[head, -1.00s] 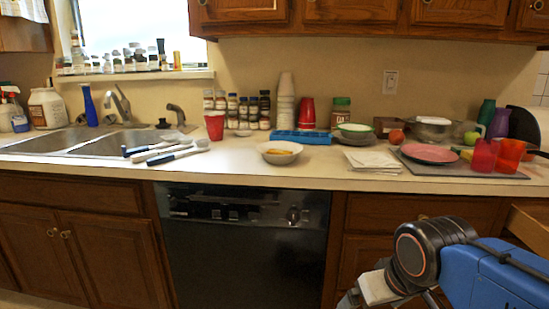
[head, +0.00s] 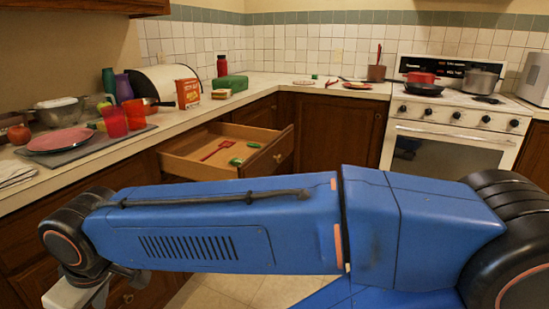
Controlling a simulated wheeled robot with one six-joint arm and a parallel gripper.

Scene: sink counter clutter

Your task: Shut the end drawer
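The end drawer (head: 272,163) is pulled open below the counter near the corner, left of centre in the head view. It is wood with a round knob on its front. Inside lie a red utensil (head: 215,149) and two small green items (head: 236,162). My blue arm stretches across the lower part of the view, in front of and below the drawer. My gripper (head: 82,295) shows only in part at the lower left, left of the drawer and apart from it. Its fingertips are cut off or hidden, so its opening cannot be judged.
The counter (head: 180,120) above holds a pink plate (head: 60,140), red cups (head: 134,113), a cracker-like box (head: 188,93) and a green container (head: 231,86). A stove (head: 450,130) with pots stands at the right. Tiled floor (head: 240,291) shows below my arm.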

